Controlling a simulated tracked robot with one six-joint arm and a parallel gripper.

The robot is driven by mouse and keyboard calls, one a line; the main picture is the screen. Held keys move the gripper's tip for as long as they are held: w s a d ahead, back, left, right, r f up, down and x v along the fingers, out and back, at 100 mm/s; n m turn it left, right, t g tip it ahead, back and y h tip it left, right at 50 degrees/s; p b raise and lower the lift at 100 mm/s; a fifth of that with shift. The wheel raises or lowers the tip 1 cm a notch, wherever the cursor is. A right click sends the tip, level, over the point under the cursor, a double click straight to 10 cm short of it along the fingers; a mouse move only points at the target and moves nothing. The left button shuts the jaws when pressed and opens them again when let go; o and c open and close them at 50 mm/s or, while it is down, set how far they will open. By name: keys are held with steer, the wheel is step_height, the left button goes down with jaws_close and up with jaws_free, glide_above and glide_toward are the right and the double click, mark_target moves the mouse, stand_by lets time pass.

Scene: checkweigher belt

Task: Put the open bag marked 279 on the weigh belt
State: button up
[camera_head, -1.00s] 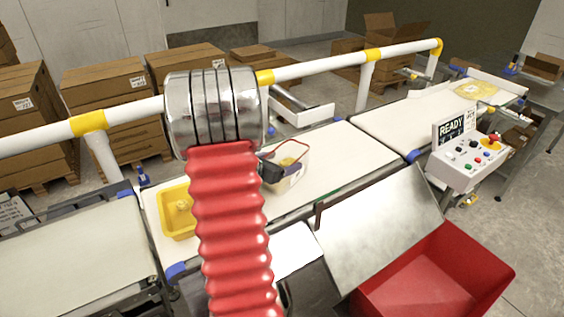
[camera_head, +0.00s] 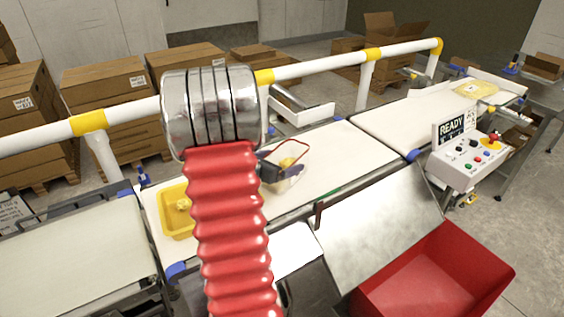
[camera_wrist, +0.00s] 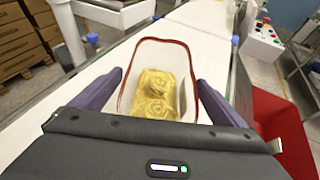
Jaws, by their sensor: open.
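An open clear bag (camera_wrist: 182,106) with a red rim and yellow contents stands on the white belt (camera_head: 342,150). It also shows in the head view (camera_head: 294,172), partly hidden behind my arm and gripper. My gripper (camera_wrist: 157,90) is open in the wrist view, with one dark finger on each side of the bag's near part. I cannot tell whether the fingers touch it. In the head view my gripper (camera_head: 270,172) is at the bag's left side. The number 279 cannot be read.
A yellow tray (camera_head: 176,224) sits on the belt left of my arm. A steel chute (camera_head: 375,225) and a red bin (camera_head: 440,275) lie in front. The control box (camera_head: 468,160) reads READY. A white rail (camera_head: 320,65) runs behind.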

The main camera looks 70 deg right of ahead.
steer(key=v, duration=1.1)
steer(key=shift+a, duration=0.1)
stand_by(0.5)
steer(key=w+a+r+m+t+y, duration=0.3)
steer(key=a+m+y, duration=0.1)
steer(key=a, duration=1.3)
steer(key=w+a+r+m+t+y, duration=0.3)
steer(key=a+m+y, duration=0.1)
steer(key=a, duration=1.3)
steer(key=w+a+r+m+t+y, duration=0.3)
steer(key=a+m, duration=0.3)
steer(key=a, duration=1.1)
steer(key=shift+a+t+y, duration=0.3)
steer(key=shift+t+y, duration=0.2)
steer(key=shift+y, duration=0.3)
steer(key=shift+o, duration=0.6)
steer(key=shift+r, duration=0.1)
